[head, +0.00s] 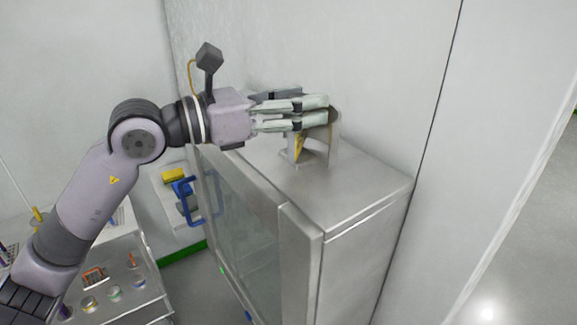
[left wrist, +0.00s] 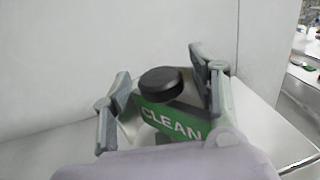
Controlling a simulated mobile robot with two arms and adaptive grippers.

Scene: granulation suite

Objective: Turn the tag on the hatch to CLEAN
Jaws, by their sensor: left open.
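The tag (left wrist: 172,124) shows in the left wrist view as a green face with white CLEAN lettering, below a round black knob (left wrist: 162,83). In the head view its metal holder (head: 334,140) stands on top of a steel cabinet, the hatch (head: 365,195), with a small yellow patch (head: 300,147) showing. My left gripper (head: 326,109) reaches over the holder from the left. In the left wrist view its open fingers (left wrist: 163,85) stand on either side of the knob and tag. I cannot tell whether they touch. My right gripper is not in view.
The hatch has a glass door (head: 245,225) with a blue handle (head: 190,203) on its left. A wall stands close behind and right of it. A trolley (head: 118,290) with several small items stands at lower left. The front of the cabinet top is clear.

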